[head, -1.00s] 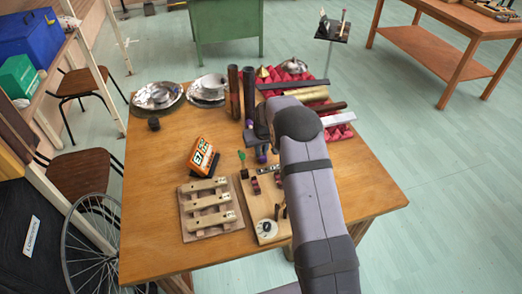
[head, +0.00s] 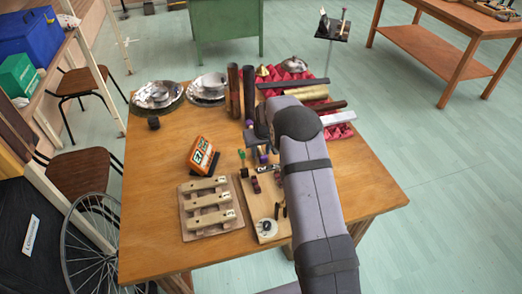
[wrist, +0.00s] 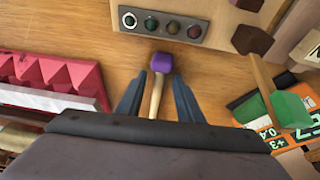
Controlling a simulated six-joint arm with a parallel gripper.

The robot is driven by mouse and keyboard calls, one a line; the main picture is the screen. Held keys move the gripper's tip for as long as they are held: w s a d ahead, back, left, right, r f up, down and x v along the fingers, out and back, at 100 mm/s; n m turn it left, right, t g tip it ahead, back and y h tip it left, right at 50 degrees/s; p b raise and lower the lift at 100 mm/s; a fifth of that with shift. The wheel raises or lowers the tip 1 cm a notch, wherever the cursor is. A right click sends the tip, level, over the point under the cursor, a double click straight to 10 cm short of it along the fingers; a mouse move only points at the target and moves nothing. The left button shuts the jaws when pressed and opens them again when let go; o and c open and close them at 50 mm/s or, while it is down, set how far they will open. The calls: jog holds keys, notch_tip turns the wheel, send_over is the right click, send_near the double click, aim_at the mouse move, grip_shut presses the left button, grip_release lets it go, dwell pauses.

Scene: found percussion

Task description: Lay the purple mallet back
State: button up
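The purple mallet shows in the wrist view, with its purple head (wrist: 163,63) just beyond my fingertips and its pale wooden handle (wrist: 156,98) running back between them. My gripper (wrist: 158,88) is open, with a gap visible on both sides of the handle. The rear of the handle is hidden by my gripper body. In the head view the purple head (head: 263,158) shows just below my gripper, near the grey strip on the table. I cannot tell whether the mallet rests fully on the wood.
A grey strip with several coloured round spots (wrist: 165,27) lies just beyond the mallet head. A red padded tray (wrist: 50,80) is on the left in the wrist view. An orange display (head: 201,156), a wooden bar block (head: 209,207) and upright tubes (head: 234,91) stand nearby.

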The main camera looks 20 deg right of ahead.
jog(key=shift+r, duration=0.15)
jog(key=b+v, duration=0.1)
jog(key=v, duration=0.5)
jog(key=shift+s+r, duration=0.2)
jog(key=shift+r, duration=0.25)
dwell(0.3)
jog(key=shift+r, duration=0.1)
jog(key=shift+s+a+r, duration=0.2)
jog(key=shift+s, duration=0.1)
jog(key=s+a+r+g+p, duration=0.1)
jog(key=s+a+r, duration=0.2)
jog(key=s, duration=0.5)
jog(key=s+a+r+p, duration=0.15)
jog(key=s+r, duration=0.25)
jog(key=s, duration=0.4)
jog(key=s+a+g+p, duration=0.1)
jog(key=s+g+p, duration=0.1)
jog(key=s, duration=1.7)
jog(key=shift+a+g, duration=0.2)
jog(key=shift+g, duration=0.2)
